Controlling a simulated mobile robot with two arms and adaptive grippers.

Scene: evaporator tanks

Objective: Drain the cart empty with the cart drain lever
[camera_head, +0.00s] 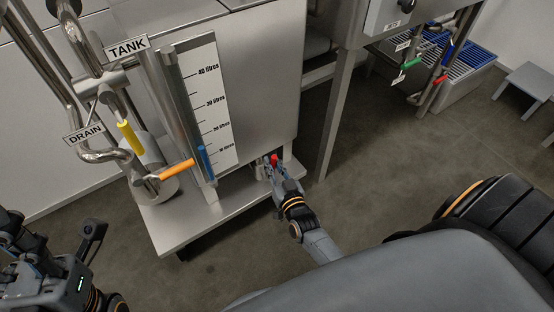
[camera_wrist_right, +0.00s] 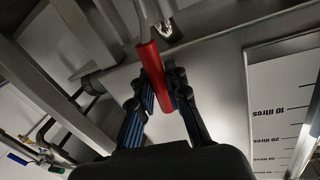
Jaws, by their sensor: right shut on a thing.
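The steel cart (camera_head: 262,75) stands in the middle of the head view. Its sight gauge shows a blue column (camera_head: 204,160) low in the tube, near the 10 litres mark of the scale (camera_head: 212,105). A red lever (camera_head: 274,159) sits low at the cart's front; it also shows in the right wrist view (camera_wrist_right: 152,68). My right gripper (camera_head: 275,172) is shut on this red lever, its blue-padded fingers on both sides of it. My left gripper (camera_head: 75,285) is at the lower left, apart from the cart; its fingers are not clear.
Pipes with TANK (camera_head: 127,48) and DRAIN (camera_head: 83,133) signs carry a yellow lever (camera_head: 130,139) and an orange lever (camera_head: 177,170) left of the gauge. Valves and a blue grate (camera_head: 468,58) are at the upper right, near a grey stool (camera_head: 530,82). Floor between is clear.

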